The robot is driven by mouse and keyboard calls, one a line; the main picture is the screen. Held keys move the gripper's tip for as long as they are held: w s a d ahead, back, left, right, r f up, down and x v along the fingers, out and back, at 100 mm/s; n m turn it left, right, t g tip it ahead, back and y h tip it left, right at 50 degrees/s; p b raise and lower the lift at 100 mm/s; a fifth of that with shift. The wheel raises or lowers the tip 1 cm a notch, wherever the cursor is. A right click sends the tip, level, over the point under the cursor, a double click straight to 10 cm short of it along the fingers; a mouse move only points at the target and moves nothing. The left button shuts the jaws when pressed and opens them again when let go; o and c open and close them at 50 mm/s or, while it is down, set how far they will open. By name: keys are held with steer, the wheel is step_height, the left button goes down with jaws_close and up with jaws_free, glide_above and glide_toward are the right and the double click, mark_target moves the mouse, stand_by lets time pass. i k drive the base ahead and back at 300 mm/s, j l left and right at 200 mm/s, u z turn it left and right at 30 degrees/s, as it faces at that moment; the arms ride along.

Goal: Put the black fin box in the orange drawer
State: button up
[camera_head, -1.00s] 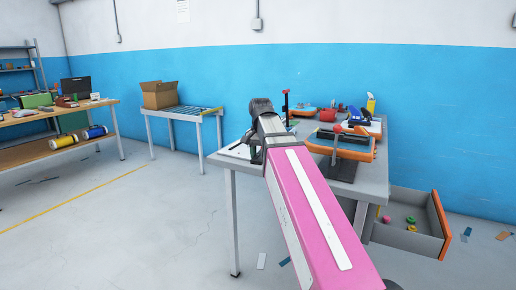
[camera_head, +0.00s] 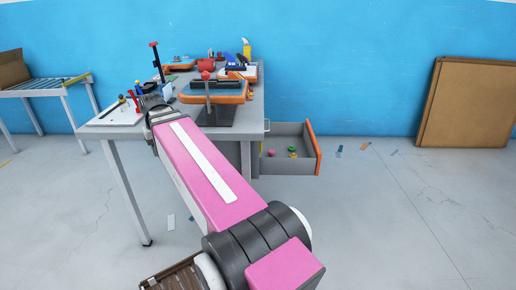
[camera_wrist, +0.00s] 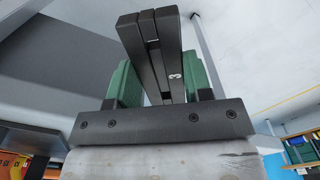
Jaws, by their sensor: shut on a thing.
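My gripper (camera_wrist: 158,78) has green fingers shut on the black fin box (camera_wrist: 150,40), a long dark piece with white marks such as a "3". It sticks out beyond the fingers in the wrist view. In the head view my arm reaches over the table's near left part, and the held box cannot be made out clearly. The drawer with the orange front (camera_head: 314,148) stands open on the right side of the table, low down. Its grey inside holds a few small pink, green and yellow pieces.
The grey table (camera_head: 252,110) carries an orange fixture (camera_head: 236,97) with a black bar, a white board (camera_head: 112,118) with tools, and a yellow bottle (camera_head: 247,48). Cardboard sheets (camera_head: 466,103) lean at the right wall. A brown pallet (camera_head: 172,277) lies front left. Floor right of the drawer is mostly clear.

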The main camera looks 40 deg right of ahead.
mark_target(282, 143)
steer(key=k+l, duration=0.15)
steer(key=l, duration=0.25)
steer(key=k+l+u, duration=0.15)
steer(key=l, duration=0.25)
steer(key=k+l, duration=0.1)
steer(key=l, duration=0.35)
steer(key=k+l+u, duration=0.15)
steer(key=l, duration=0.2)
steer(key=k+l, duration=0.2)
steer(key=l, duration=0.2)
steer(key=k+l+u, duration=0.15)
steer(key=l, duration=0.2)
steer(key=i+l+z, duration=0.1)
steer(key=l, duration=0.3)
steer(key=i+l+z, duration=0.15)
steer(key=l, duration=0.25)
steer(key=i+l+z, duration=0.25)
